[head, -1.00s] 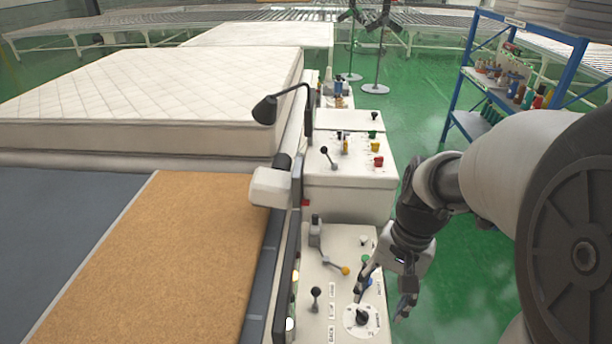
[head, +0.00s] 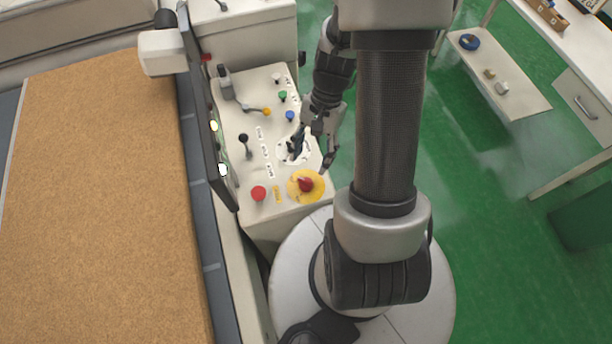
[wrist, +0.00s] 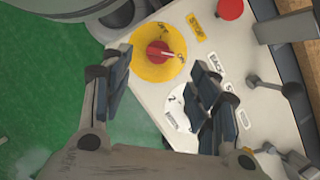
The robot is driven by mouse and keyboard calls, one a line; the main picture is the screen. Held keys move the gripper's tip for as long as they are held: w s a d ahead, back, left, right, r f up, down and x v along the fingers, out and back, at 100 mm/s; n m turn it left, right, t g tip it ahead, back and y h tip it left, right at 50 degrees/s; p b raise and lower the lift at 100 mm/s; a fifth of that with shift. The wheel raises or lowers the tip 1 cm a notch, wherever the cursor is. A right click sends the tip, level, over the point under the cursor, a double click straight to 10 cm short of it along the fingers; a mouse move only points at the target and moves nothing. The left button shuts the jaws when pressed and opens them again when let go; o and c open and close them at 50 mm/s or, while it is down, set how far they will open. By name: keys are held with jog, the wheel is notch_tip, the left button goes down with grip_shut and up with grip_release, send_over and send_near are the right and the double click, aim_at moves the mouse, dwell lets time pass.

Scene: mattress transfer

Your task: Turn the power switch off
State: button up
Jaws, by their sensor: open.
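A red rotary knob on a round yellow plate (head: 305,185) sits at the near end of the white control panel (head: 232,172). The wrist view shows this knob (wrist: 158,52) with a pale pointer mark on it. Beside it is a white dial (wrist: 178,103), partly hidden by a finger. My gripper (head: 313,151) is open and empty above the panel's right edge, one finger over the white dial. In the wrist view, the fingers of my gripper (wrist: 162,64) stand on either side, with the yellow plate beyond and between them.
A red push button (head: 258,193) and a small black lever (head: 243,138) are on the same panel. A dark-framed screen (head: 203,120) stands along its left side. Green floor (head: 480,210) is open to the right, with a white table (head: 575,55) beyond.

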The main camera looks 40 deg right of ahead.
aim_at(305, 180)
jog(key=b+x, duration=0.1)
jog(key=x, duration=0.6)
jog(key=shift+s+a+f+b, duration=0.1)
jog(key=shift+a+f+b, duration=0.05)
jog(key=shift+f+b, duration=0.2)
jog(key=shift+r, duration=0.1)
jog(key=shift+c, duration=0.2)
jog(key=c, duration=1)
